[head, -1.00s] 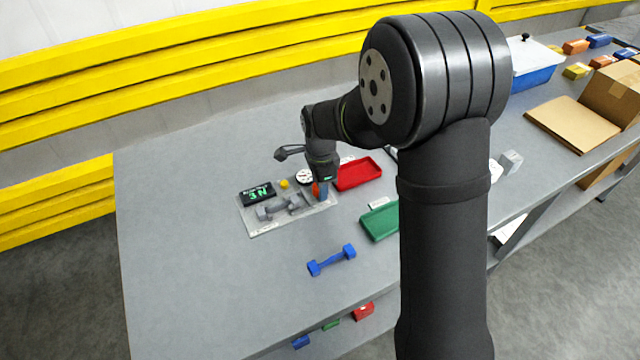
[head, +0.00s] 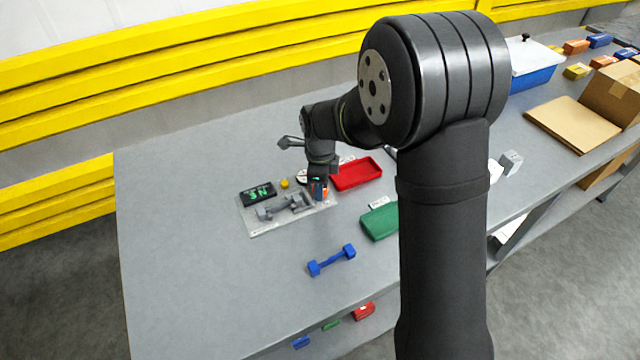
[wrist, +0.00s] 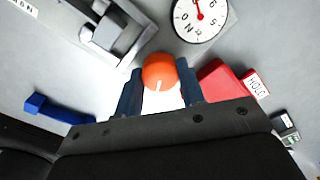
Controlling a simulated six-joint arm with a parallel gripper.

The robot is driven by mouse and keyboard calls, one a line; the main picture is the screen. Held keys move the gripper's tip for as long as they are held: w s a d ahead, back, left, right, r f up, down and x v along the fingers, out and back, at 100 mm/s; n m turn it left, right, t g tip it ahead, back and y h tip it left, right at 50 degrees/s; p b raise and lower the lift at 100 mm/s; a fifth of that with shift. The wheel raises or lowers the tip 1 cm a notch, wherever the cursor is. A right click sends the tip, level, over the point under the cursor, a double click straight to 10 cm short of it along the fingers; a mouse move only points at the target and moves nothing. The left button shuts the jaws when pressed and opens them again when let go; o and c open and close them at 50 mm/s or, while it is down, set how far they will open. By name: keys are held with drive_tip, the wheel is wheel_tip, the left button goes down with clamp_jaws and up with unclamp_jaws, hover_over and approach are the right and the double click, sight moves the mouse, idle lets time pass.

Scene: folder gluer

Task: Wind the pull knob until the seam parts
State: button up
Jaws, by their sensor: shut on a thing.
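The orange pull knob (wrist: 160,72) sits between the two fingers of my gripper (wrist: 160,90) in the wrist view, with a white mark on its face. In the head view my gripper (head: 319,190) is low at the right end of the grey pull fixture (head: 285,208); the knob is mostly hidden there. Part of the fixture shows in the wrist view (wrist: 118,32). A round white dial (wrist: 200,14) with a red needle lies beside the knob. A black display (head: 258,194) with green characters stands at the plate's left. The seam cannot be made out.
A red tray (head: 357,174) labelled HOLD lies right of the fixture, and a green tray (head: 381,221) lies nearer the front. A blue dumbbell-shaped piece (head: 331,260) lies on the table in front of the fixture. The left of the table is clear.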

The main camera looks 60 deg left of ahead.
drive_tip(key=shift+a, duration=0.1)
drive_tip(key=o, duration=1)
